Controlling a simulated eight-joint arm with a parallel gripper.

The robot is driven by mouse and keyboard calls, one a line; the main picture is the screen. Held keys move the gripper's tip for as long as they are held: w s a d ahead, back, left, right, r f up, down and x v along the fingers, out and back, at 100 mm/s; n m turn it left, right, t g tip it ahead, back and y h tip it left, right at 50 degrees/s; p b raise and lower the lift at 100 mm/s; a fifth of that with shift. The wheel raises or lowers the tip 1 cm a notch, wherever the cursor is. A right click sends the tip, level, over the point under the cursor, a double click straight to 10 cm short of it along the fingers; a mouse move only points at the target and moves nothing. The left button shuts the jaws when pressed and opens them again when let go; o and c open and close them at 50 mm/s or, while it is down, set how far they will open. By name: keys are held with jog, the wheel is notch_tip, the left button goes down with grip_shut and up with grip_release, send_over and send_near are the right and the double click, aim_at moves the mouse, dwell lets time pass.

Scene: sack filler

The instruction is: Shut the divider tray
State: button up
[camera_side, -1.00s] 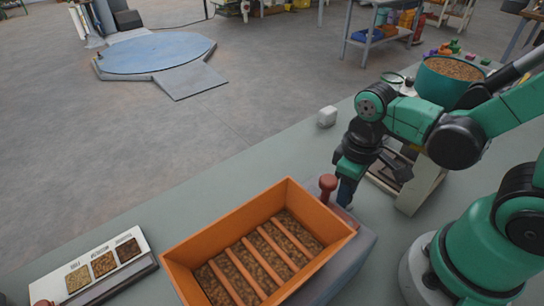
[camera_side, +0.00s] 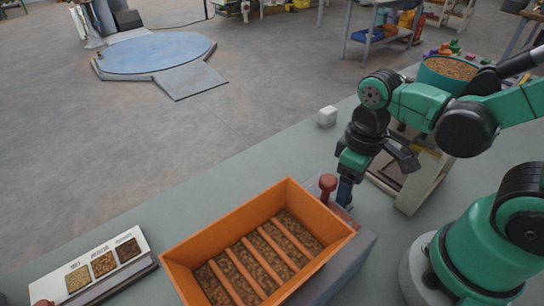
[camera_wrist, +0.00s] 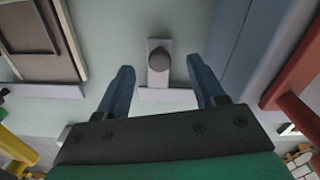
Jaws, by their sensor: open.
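An orange tray (camera_side: 190,262) with several slats across it holds brown pellets and sits on a grey base (camera_side: 345,262). I cannot tell from these views whether it counts as open or shut. A red-brown knob (camera_side: 327,183) stands at its far right corner. My gripper (camera_side: 346,196) points down just right of that knob, apart from the tray. In the wrist view my gripper (camera_wrist: 163,84) is open and empty. A dark round knob (camera_wrist: 159,61) on a pale plate (camera_wrist: 155,85) shows between and beyond its blue fingers; contact is not visible.
A pale frame with a dark panel (camera_wrist: 38,25) lies at the upper left of the wrist view. A small white block (camera_side: 327,116) and a teal tub of pellets (camera_side: 445,85) stand farther back. A sample board (camera_side: 95,262) lies front left. The bench's left strip is mostly clear.

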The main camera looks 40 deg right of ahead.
jog(key=shift+r, duration=1.85)
